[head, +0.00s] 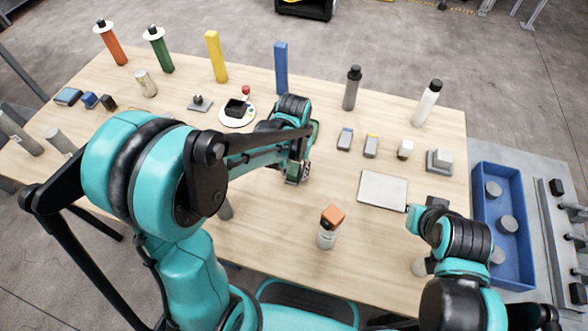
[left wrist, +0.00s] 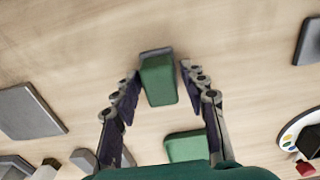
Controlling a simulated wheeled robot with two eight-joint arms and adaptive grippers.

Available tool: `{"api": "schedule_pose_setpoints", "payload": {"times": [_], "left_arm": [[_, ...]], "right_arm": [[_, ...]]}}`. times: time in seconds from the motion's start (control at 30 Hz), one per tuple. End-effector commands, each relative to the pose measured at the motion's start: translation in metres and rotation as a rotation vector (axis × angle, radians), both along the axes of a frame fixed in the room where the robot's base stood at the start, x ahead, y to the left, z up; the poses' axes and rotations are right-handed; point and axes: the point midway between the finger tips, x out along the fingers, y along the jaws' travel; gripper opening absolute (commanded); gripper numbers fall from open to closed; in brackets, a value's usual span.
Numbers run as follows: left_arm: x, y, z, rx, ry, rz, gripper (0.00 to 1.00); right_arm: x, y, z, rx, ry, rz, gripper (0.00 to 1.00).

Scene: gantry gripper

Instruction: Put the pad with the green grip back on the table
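The pad with the green grip shows in the left wrist view (left wrist: 158,80), its dark grey base beyond the green block. In the head view the left gripper (head: 297,175) is over the middle of the table (head: 270,220), with a bit of the pad's green (head: 292,179) showing; the arm hides the rest. My right gripper (head: 420,212) is at the table's right side, beside the grey plate; its fingers are too hidden to read.
Another green piece (left wrist: 187,147) lies below the pad in the left wrist view. Blue-topped (head: 345,139) and yellow-topped (head: 371,146) blocks stand right of the gripper. The flat grey plate (head: 383,189) lies right.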

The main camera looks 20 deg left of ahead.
Motion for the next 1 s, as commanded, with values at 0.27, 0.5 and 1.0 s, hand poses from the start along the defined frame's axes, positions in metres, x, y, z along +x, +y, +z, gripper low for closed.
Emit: {"api": "schedule_pose_setpoints", "payload": {"times": [0.27,0.5,1.0], "left_arm": [[0.000,0.000,0.001,0.000,0.000,0.000,0.49],[0.000,0.000,0.029,0.000,0.000,0.000,0.49],[0.000,0.000,0.119,0.000,0.000,0.000,0.49]], "right_arm": [[0.000,0.000,0.001,0.000,0.000,0.000,0.00],[0.000,0.000,0.015,0.000,0.000,0.000,0.00],[0.000,0.000,0.047,0.000,0.000,0.000,0.00]]}}
